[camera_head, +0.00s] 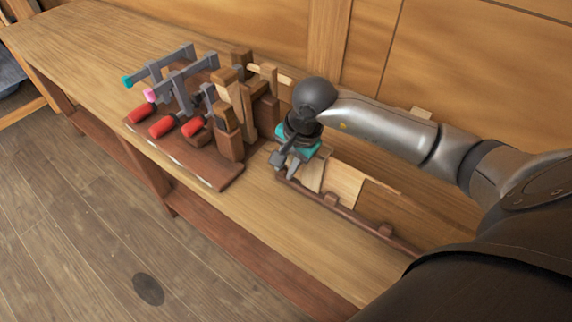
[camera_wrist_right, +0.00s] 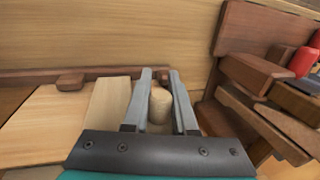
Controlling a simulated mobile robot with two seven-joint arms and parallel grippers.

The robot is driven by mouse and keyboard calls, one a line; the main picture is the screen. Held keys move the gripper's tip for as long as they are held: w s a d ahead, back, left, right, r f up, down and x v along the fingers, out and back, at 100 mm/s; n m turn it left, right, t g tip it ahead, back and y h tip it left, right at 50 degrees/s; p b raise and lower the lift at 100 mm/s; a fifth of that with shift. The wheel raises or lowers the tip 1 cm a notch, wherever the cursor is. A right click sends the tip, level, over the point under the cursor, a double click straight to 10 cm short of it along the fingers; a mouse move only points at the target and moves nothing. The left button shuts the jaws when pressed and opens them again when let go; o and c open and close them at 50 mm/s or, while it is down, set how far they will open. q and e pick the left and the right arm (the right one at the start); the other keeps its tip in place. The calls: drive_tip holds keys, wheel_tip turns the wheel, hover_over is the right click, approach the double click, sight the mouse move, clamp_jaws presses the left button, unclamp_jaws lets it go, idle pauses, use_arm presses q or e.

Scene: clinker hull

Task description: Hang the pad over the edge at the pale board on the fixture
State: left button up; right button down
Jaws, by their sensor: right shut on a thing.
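My right gripper (camera_head: 288,168) is at the left end of the fixture, low over the boards. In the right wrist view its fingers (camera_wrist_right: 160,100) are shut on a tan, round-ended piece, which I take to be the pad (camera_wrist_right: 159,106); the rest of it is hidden. The fixture has a dark brown rail (camera_head: 358,219) along its front. A pale board (camera_head: 345,184) lies behind the rail, to the right of the gripper; it also shows at the left in the wrist view (camera_wrist_right: 45,122). Another light board (camera_wrist_right: 108,106) lies between it and the gripper. My left gripper is not in view.
A brown rack (camera_head: 215,177) stands left of the fixture, holding clamps with red handles (camera_head: 163,126) and several upright wooden blocks (camera_head: 230,140). Small brown blocks (camera_wrist_right: 70,82) sit along the fixture's rail. The bench (camera_head: 270,222) is clear in front. A wooden wall (camera_head: 455,70) stands behind.

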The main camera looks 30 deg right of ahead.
drive_tip(key=shift+f+b, duration=0.25)
drive_tip(key=shift+b, duration=0.1)
idle(0.5)
drive_tip(key=c, duration=0.6)
unclamp_jaws()
drive_tip(key=shift+c, duration=0.2)
drive_tip(key=shift+r, duration=0.1)
drive_tip(key=p+v, duration=0.1)
drive_tip(key=v, duration=1.4)
drive_tip(key=shift+a, duration=0.1)
